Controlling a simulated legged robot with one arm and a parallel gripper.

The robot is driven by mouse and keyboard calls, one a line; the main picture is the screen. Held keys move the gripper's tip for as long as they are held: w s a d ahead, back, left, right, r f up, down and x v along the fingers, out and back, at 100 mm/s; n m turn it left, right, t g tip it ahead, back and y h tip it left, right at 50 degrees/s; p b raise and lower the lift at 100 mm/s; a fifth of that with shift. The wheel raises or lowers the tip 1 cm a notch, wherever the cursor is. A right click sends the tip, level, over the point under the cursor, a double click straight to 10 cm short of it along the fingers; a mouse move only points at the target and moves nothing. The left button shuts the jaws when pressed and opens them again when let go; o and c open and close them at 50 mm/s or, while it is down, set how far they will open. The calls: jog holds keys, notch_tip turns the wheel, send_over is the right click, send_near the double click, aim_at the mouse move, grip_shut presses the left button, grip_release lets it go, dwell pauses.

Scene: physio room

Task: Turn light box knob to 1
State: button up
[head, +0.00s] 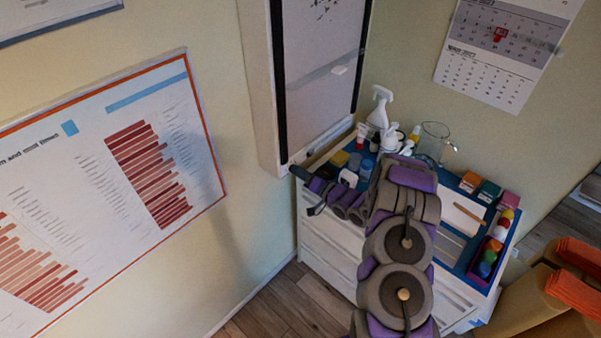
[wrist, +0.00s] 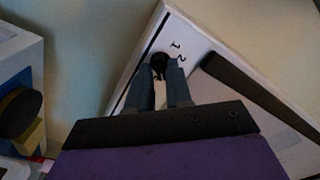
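The light box (head: 318,75) hangs on the wall as a tall white panel with a dark left edge. In the wrist view, the light box's lower corner (wrist: 200,42) carries a small black knob (wrist: 158,64) with the printed marks 1 and 2 beside it. My gripper (wrist: 159,72) has its two grey fingers apart, with the tips on either side of the knob. I cannot tell whether the fingers touch or squeeze it. The knob's pointing direction is unclear.
A white cabinet (head: 318,232) with a blue top stands below the light box. A chart (head: 110,180) hangs left, a calendar (head: 505,45) right.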

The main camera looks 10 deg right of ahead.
grip_shut()
jog(key=shift+s+a+f+n+b, duration=0.1)
jog(key=shift+n+b, duration=1.65)
jog(key=shift+n, duration=2.5)
jog(key=shift+s+a+f+n+b, duration=0.1)
jog(key=shift+n+b, duration=1.65)
jog(key=shift+n, duration=2.45)
jog(key=shift+s+a+f+n+b, duration=0.1)
jog(key=shift+n+b, duration=1.65)
jog(key=shift+n, duration=2.5)
